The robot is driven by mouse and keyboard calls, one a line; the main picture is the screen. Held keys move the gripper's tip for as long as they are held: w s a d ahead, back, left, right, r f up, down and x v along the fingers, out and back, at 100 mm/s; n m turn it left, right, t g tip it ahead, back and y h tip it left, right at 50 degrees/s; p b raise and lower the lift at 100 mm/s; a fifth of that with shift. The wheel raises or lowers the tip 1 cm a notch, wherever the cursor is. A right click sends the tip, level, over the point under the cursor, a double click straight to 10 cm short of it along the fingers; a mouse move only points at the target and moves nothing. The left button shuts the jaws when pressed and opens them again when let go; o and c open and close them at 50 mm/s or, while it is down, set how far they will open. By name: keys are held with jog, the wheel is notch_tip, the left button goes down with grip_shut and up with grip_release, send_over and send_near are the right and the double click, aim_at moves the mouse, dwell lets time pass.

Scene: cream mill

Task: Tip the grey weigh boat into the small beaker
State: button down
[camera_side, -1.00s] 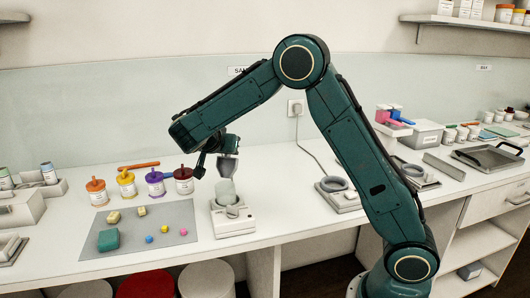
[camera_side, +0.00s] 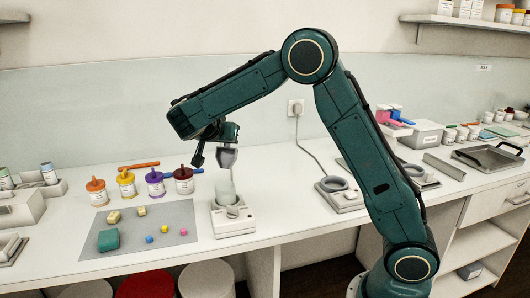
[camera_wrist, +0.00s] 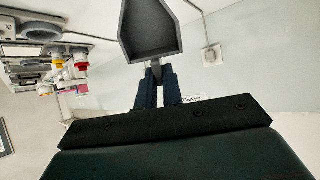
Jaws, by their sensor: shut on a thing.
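My gripper (camera_wrist: 157,82) is shut on the short handle of the grey weigh boat (camera_wrist: 150,45). The wrist view looks into the boat's dark grey inside, where I can make out no contents. In the side view the boat (camera_side: 227,160) is steeply tilted, its narrow end down, just above the small beaker (camera_side: 225,193). The beaker is clear and stands upright on a white balance-like device (camera_side: 233,222). Whether the boat's tip touches the rim, and what is in the beaker, I cannot tell.
A white device with a grey ring (camera_side: 339,194) stands to the right, with bare counter between.

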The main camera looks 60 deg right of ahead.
jog(key=shift+w+d+r+g+y, duration=0.1)
jog(key=shift+d+r+g+y, duration=0.3)
jog(key=shift+y, duration=0.55)
jog(key=shift+w+d+r+g+y, duration=0.15)
jog(key=shift+r+y, duration=0.3)
jog(key=shift+y, duration=0.45)
jog(key=shift+s+d+r+g+y, duration=0.1)
jog(key=shift+d+r+g+y, duration=0.3)
jog(key=shift+y, duration=0.55)
jog(key=shift+w+d+r+g+y, duration=0.15)
jog(key=shift+r+y, duration=0.25)
jog(key=shift+y, duration=0.5)
jog(key=shift+d+r+g+y, duration=0.2)
jog(key=shift+r+y, duration=0.25)
jog(key=shift+y, duration=0.45)
jog(key=shift+w+d+r+g+y, duration=0.15)
jog(key=shift+r+y, duration=0.25)
jog(key=shift+y, duration=0.5)
